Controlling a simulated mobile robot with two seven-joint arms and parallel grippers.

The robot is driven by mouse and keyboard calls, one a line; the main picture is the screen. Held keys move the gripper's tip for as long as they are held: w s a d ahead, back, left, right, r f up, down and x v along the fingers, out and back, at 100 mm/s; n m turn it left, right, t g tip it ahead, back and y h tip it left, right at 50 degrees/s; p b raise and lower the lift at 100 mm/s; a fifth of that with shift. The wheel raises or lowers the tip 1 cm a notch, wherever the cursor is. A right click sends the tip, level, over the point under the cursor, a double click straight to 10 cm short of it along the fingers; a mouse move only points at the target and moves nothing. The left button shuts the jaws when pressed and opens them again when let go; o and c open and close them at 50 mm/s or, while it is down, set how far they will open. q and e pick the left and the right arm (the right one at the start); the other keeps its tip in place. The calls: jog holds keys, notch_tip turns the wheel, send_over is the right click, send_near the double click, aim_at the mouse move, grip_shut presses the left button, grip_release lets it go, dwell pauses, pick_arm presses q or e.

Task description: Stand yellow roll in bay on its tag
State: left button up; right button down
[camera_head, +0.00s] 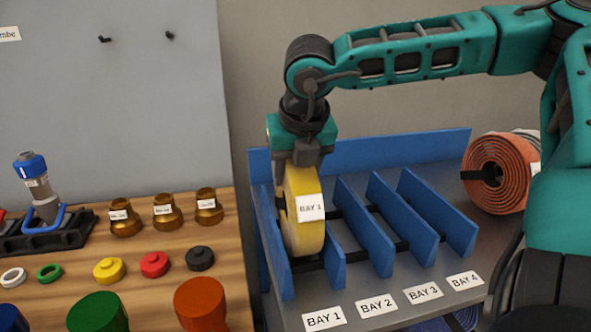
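The yellow roll (302,232) stands upright on its edge in the leftmost bay of the blue rack (365,150), between two blue dividers. Its white tag reads BAY 1, matching the label BAY 1 (323,319) on the surface in front of that bay. My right gripper (302,163), on the arm from the right, points down at the roll's top and appears shut on its upper rim. The fingertips are partly hidden by the roll. My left gripper is not in view.
The other bays, BAY 2 (376,305), BAY 3 (423,293) and BAY 4 (464,280), are empty. An orange coiled roll (497,173) stands right of the rack. A wooden bench (75,262) at left holds brass fittings (166,212), coloured caps and a blue-topped nozzle (38,186).

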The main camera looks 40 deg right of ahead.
dwell(0.3)
jog(key=shift+f, duration=0.1)
jog(key=shift+c, duration=2.2)
grip_release()
jog(key=shift+r, duration=0.2)
jog(key=v, duration=1.2)
jog(key=shift+s+f, duration=0.1)
